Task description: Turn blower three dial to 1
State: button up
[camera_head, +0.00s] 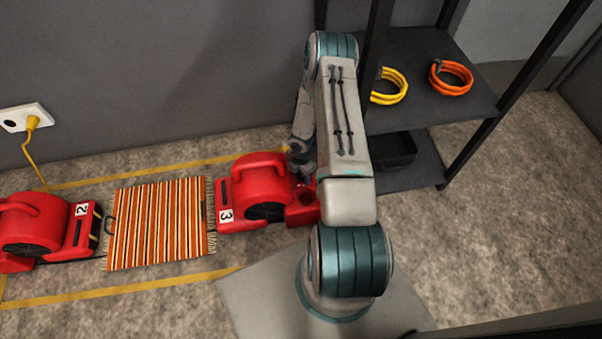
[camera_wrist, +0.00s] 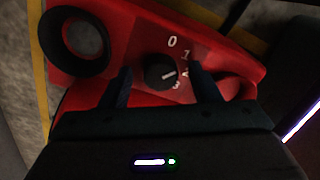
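Blower three (camera_head: 260,190) is a red air mover with a white "3" label, standing on the floor left of my arm. In the wrist view its red panel (camera_wrist: 125,40) carries a round black dial (camera_wrist: 160,72) with a light pointer line. White marks 0 and 1 show above and to the right of the dial; lower marks are partly hidden by my right finger. The pointer slants right and slightly up, below the 1. My gripper (camera_wrist: 160,83) is open, with one finger on each side of the dial. Whether the fingers touch it is unclear.
A striped rug (camera_head: 160,224) lies left of blower three, with red blower two (camera_head: 35,225) beyond it. A yellow cord (camera_head: 33,160) hangs from a wall outlet. A dark shelf (camera_head: 425,75) with yellow and orange cable coils stands right. Floor at right is clear.

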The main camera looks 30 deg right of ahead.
jog(key=shift+r, duration=0.1)
notch_tip(320, 180, up, 14)
jog(key=p, duration=1)
jog(key=shift+f+p, duration=0.2)
jog(key=shift+p, duration=0.1)
notch_tip(320, 180, up, 39)
jog(key=a+m+t+h+p, duration=0.1)
jog(key=a+m+h+p, duration=0.15)
jog(key=m+p, duration=0.7)
jog(key=s+a+r+m+p, duration=0.3)
jog(key=s+r, duration=0.3)
jog(key=r, duration=0.4)
jog(key=s+a+r+m+t+y+p, duration=0.1)
jog(key=s+a+r+m+p, duration=0.3)
jog(key=r, duration=0.6)
jog(key=s+a+r+m+y+p, duration=0.1)
jog(key=s+a+r+m+p, duration=0.3)
jog(key=s+r, duration=0.4)
notch_tip(320, 180, up, 2)
jog(key=shift+s+a+r+t, duration=0.1)
jog(key=shift+s+a+t, duration=0.05)
jog(key=shift+s+t, duration=0.25)
